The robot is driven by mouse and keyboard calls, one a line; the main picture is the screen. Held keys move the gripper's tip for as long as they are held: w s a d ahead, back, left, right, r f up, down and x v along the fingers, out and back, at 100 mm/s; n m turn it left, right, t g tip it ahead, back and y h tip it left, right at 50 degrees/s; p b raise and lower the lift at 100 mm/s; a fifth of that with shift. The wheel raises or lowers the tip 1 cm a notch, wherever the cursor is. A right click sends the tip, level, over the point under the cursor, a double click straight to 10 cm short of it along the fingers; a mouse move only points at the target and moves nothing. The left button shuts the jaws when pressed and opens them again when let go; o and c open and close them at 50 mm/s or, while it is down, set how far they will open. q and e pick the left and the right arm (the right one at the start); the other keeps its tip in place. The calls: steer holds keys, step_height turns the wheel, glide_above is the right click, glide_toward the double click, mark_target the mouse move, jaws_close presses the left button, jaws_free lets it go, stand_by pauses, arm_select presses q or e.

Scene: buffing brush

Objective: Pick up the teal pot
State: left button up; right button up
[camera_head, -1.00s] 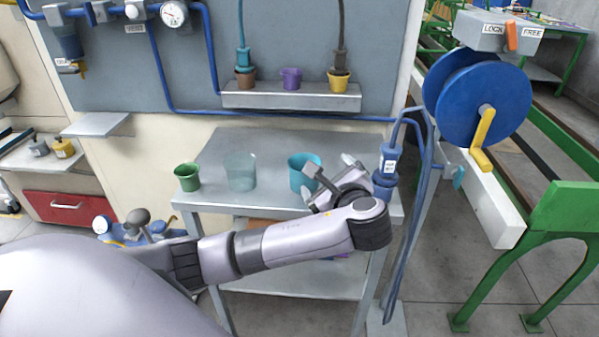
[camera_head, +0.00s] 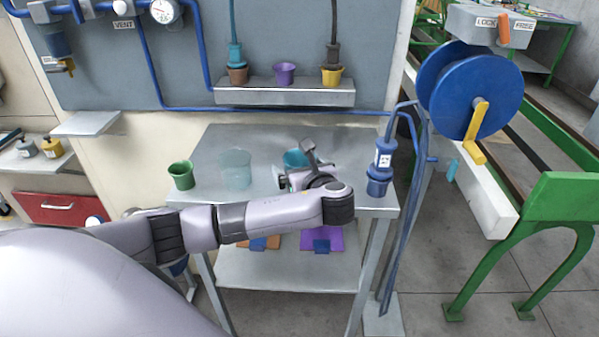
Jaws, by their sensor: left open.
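The teal pot (camera_head: 294,158) stands on the grey metal table (camera_head: 262,140), at the back right of its top. Its lower part is hidden behind my left gripper (camera_head: 296,168). My left arm reaches in from the left across the table's front, and the gripper is open at the pot, with one finger showing to its right and one low at its left. I cannot tell whether the fingers touch the pot. My right gripper is not in view.
A translucent pale cup (camera_head: 235,169) and a green pot (camera_head: 181,175) stand left of the teal pot. A blue fitting (camera_head: 381,165) stands at the table's right edge. A shelf (camera_head: 285,95) above holds brown, purple and yellow pots. A blue hose reel (camera_head: 475,90) is at right.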

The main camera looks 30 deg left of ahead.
arm_select(q)
steer(key=c, duration=0.9)
steer(key=shift+c, duration=0.2)
